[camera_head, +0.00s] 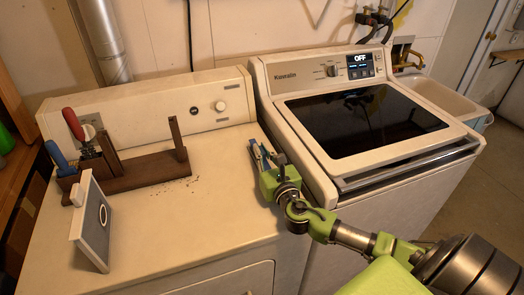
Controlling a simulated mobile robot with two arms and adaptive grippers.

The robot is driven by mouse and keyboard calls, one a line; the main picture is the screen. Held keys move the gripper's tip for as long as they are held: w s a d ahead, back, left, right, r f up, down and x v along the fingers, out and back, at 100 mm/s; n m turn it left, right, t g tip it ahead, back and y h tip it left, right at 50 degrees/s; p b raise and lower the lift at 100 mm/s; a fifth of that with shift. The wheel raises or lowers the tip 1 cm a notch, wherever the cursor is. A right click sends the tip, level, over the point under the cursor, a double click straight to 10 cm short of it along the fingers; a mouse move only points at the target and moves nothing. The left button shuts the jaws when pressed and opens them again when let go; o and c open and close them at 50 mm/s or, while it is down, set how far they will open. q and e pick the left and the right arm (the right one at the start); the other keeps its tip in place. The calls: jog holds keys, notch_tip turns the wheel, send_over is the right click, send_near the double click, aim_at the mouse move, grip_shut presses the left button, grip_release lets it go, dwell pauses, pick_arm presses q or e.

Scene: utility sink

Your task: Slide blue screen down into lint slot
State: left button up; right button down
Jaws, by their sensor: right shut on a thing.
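My right gripper (264,160) is at the right edge of the white dryer's top, beside the gap to the washer. It is shut on a thin blue piece (259,153), which looks like the blue screen. Only a narrow strip of it shows between the fingers; the rest is hidden. The lint slot cannot be made out. I cannot tell whether the screen's lower end is in it. My left gripper is out of view.
A white-framed grey panel (92,225) stands tilted at the dryer's left front. Behind it is a brown wooden rack (140,170) with red-handled (73,124) and blue-handled (56,155) tools. The washer (360,120) stands right. The dryer top's middle (190,215) is clear.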

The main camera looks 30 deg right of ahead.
jog(key=shift+f+b, duration=0.5)
jog(key=shift+f, duration=0.2)
jog(key=c, duration=2.1)
grip_release()
jog(key=shift+s+a+f, duration=0.1)
jog(key=shift+s, duration=0.05)
jog(key=v, duration=1)
jog(key=shift+s, duration=0.25)
jog(key=shift+s+a, duration=0.1)
jog(key=shift+s, duration=0.55)
